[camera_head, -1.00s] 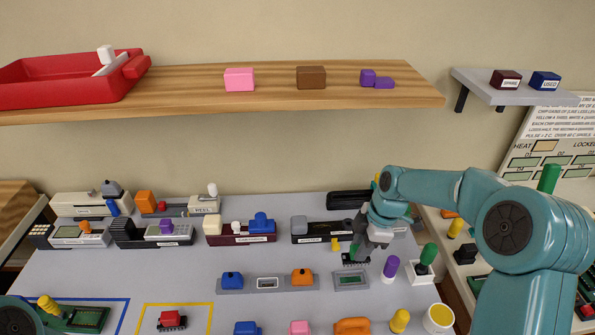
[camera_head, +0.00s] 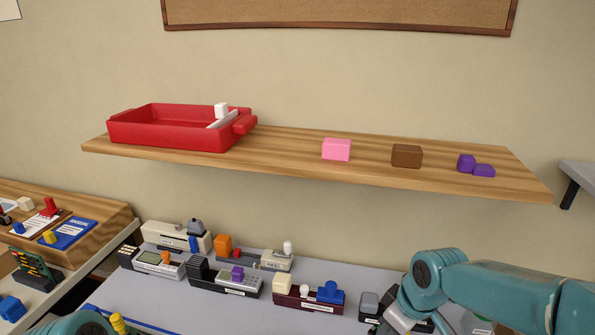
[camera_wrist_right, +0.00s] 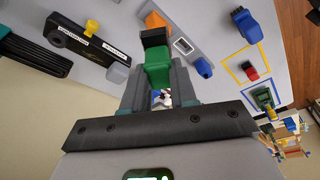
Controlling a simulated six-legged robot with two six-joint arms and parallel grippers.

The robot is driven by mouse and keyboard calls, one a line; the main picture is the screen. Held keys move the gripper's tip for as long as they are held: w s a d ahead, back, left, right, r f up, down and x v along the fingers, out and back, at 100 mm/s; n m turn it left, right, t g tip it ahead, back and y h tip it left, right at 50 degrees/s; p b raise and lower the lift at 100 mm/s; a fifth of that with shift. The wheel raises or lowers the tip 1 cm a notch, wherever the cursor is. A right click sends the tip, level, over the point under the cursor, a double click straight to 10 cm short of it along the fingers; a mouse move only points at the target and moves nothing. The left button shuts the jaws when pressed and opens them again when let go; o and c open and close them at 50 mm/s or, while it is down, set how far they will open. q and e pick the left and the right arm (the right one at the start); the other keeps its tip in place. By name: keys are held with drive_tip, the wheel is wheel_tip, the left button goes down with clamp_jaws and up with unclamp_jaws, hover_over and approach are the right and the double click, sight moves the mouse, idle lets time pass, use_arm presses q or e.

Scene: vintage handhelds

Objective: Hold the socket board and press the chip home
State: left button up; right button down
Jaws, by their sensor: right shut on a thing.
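My right gripper (camera_wrist_right: 158,72) is shut on a chip (camera_wrist_right: 157,66) with a green grip and a black body beyond the fingertips. In the head view the right gripper (camera_head: 396,320) is cut off at the bottom edge and the chip is hidden. A green board (camera_wrist_right: 262,98) with a yellow handle, likely the socket board, lies near the right edge of the right wrist view, inside a blue outline. Only the tip of a yellow knob (camera_head: 118,322) shows beside my left arm in the head view. My left gripper is out of frame.
A red tray (camera_head: 170,132) and pink (camera_head: 336,149), brown (camera_head: 407,156) and purple blocks stand on the wooden shelf (camera_head: 300,167). Handheld devices (camera_head: 225,280) line the back of the grey table. A red-handled piece (camera_wrist_right: 250,70) lies inside a yellow outline, near a blue piece (camera_wrist_right: 246,26).

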drive_tip(key=m, duration=0.4)
drive_tip(key=shift+d+f+h, duration=0.2)
drive_tip(key=shift+d+h, duration=0.15)
drive_tip(key=shift+h, duration=0.05)
drive_tip(key=m, duration=0.2)
drive_tip(key=m+h, duration=0.1)
drive_tip(key=m, duration=0.1)
drive_tip(key=shift+w+d+t, duration=0.15)
drive_tip(key=shift+w+t, duration=0.05)
drive_tip(key=shift+t, duration=0.1)
